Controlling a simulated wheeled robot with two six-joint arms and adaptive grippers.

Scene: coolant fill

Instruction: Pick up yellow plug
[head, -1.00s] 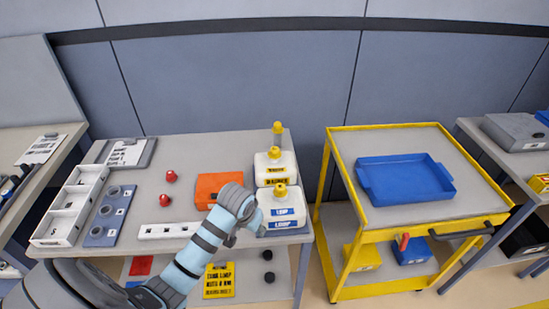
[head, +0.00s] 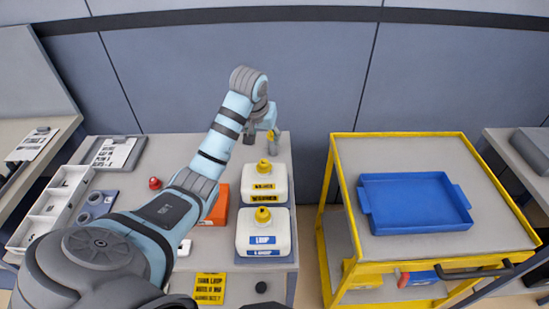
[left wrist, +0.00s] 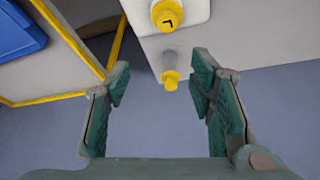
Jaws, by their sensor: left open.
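My left gripper (head: 262,128) is over the back right of the grey table, its fingers open. A yellow plug (head: 270,136) shows beside it, partly hidden by the gripper. In the left wrist view a yellow plug (left wrist: 170,80) on a small grey neck lies between the open left fingers (left wrist: 162,76), apart from both. Another yellow cap (left wrist: 168,13) with a black mark is beyond it at the top. Two white jugs with yellow caps stand in front, one with yellow labels (head: 264,183) and one with blue labels (head: 263,236). My right gripper is not in view.
An orange box (head: 218,206) is partly hidden under my left arm. A red knob (head: 155,183) and a white divided tray (head: 48,210) are on the table's left. A yellow cart (head: 400,150) with a blue tray (head: 415,203) stands right, across a gap.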

